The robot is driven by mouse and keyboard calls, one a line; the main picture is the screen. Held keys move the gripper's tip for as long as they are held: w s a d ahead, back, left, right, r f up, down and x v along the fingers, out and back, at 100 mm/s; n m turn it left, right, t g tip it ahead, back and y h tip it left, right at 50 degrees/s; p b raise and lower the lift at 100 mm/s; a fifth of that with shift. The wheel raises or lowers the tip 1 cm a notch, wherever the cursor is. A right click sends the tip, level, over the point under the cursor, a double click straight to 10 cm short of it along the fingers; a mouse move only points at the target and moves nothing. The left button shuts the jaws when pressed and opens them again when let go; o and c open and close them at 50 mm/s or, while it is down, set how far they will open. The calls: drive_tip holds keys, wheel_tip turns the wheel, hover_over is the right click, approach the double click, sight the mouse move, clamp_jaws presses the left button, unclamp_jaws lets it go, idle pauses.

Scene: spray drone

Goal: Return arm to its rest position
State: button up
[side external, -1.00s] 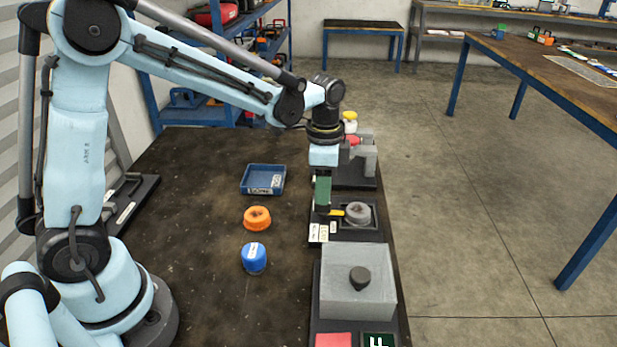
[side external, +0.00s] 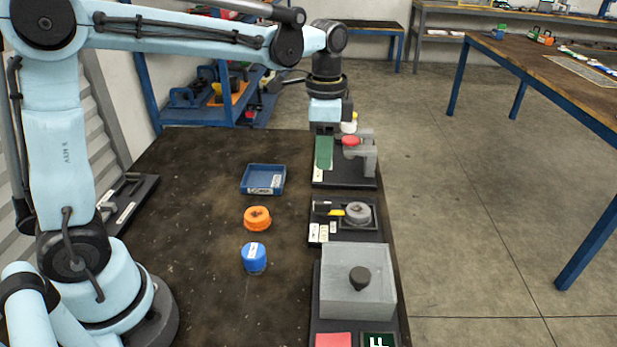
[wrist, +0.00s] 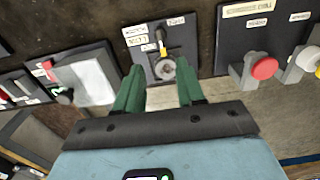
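My gripper (side external: 323,165) is raised above the back right of the bench. Its two green fingers (wrist: 160,74) are spread apart in the wrist view, with nothing held between them. Below it lies a dark fixture plate (side external: 346,232) with a yellow-ended handle (side external: 335,211) and a round grey fitting (side external: 358,212). In the wrist view the round fitting (wrist: 165,69) shows through the gap between the fingers, well below them. My arm is stretched out over the bench with its wrist pointing down.
A blue tray (side external: 263,179), an orange ring (side external: 257,217) and a blue cap (side external: 254,257) lie on the bench. A grey box (side external: 340,295) with a black knob stands in front. A red button (side external: 351,141) on a grey stand is close to the gripper. The bench's left part is mostly clear.

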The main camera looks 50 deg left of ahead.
drive_tip(key=s+a+f+n+t, duration=0.1)
drive_tip(key=s+n+t, duration=0.6)
drive_tip(key=s+n, duration=0.2)
drive_tip(key=s, duration=0.2)
drive_tip(key=shift+s+a+f, duration=0.35)
drive_tip(key=shift+a, duration=0.05)
